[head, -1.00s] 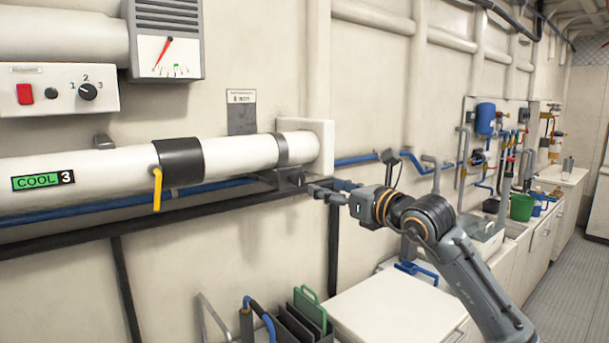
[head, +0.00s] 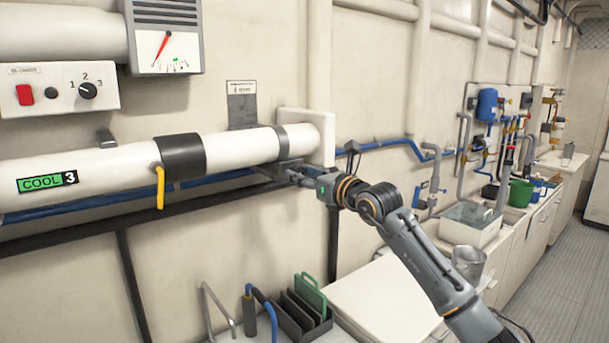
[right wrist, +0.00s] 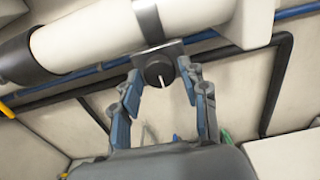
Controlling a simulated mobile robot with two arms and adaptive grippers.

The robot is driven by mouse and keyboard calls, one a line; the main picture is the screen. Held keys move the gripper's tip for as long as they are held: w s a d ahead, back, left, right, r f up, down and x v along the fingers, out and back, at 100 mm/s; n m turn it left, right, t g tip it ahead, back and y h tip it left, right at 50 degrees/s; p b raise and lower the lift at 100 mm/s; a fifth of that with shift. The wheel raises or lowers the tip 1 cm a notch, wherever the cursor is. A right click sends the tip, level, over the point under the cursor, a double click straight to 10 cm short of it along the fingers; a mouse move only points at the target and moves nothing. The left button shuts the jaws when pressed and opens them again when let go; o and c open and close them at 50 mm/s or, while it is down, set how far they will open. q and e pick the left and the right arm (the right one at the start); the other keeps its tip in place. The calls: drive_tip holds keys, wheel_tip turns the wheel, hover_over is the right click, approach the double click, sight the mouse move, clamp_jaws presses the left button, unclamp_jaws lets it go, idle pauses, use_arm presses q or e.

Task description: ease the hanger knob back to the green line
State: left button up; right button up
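The hanger knob (right wrist: 159,71) is black and round with a white pointer line, mounted under the pipe's metal strap in the right wrist view. In the head view the strap's bracket (head: 284,170) shows, but the knob is small and partly hidden by my gripper. My right gripper (right wrist: 163,78) is open, one finger to each side of the knob; contact cannot be told. In the head view the right gripper (head: 296,177) reaches it from the right. A dial (head: 167,50) with a red needle and small green marks hangs upper left. I cannot make out a green line at the knob.
The white pipe (head: 100,170) carries a yellow handle (head: 160,188) and a COOL 3 label. Blue and black pipes run below it. A selector panel (head: 60,88) is at left. A white bench (head: 375,300) and a rack of panels (head: 300,310) lie below my arm.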

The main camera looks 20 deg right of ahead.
drive_tip(key=c, duration=0.7)
drive_tip(key=shift+o, duration=0.2)
drive_tip(key=n+b, duration=0.4)
drive_tip(key=o, duration=1.2)
drive_tip(key=shift+c, duration=0.2)
drive_tip(key=shift+s, duration=0.1)
drive_tip(key=v, duration=1.1)
drive_tip(key=shift+s+d, duration=0.15)
drive_tip(key=shift+s, duration=0.25)
